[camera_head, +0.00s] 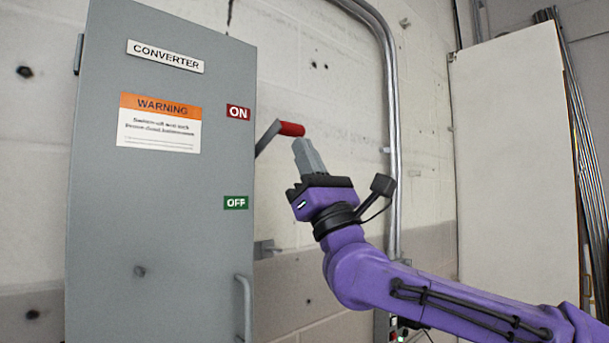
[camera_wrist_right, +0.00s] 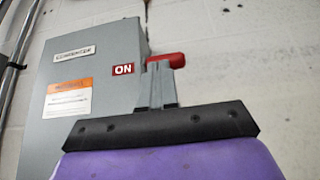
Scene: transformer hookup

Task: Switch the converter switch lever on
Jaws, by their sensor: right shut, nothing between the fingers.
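The grey converter box (camera_head: 165,240) stands on the left in the head view, with a red ON label (camera_head: 238,112) above a green OFF label (camera_head: 236,202). Its switch lever (camera_head: 291,129), a grey arm with a red handle, sticks out from the right side, angled up near the ON level. My right gripper (camera_head: 304,146) is shut and empty, its fingertips just below the red handle. In the right wrist view the red handle (camera_wrist_right: 166,60) shows directly behind the fingertips (camera_wrist_right: 157,68); whether they touch cannot be told. My left gripper is out of view.
A metal conduit (camera_head: 391,120) runs down the wall right of my gripper. A pale panel (camera_head: 512,170) stands at the right. A door handle (camera_head: 244,308) juts from the box's lower front. The wall between box and conduit is mostly clear.

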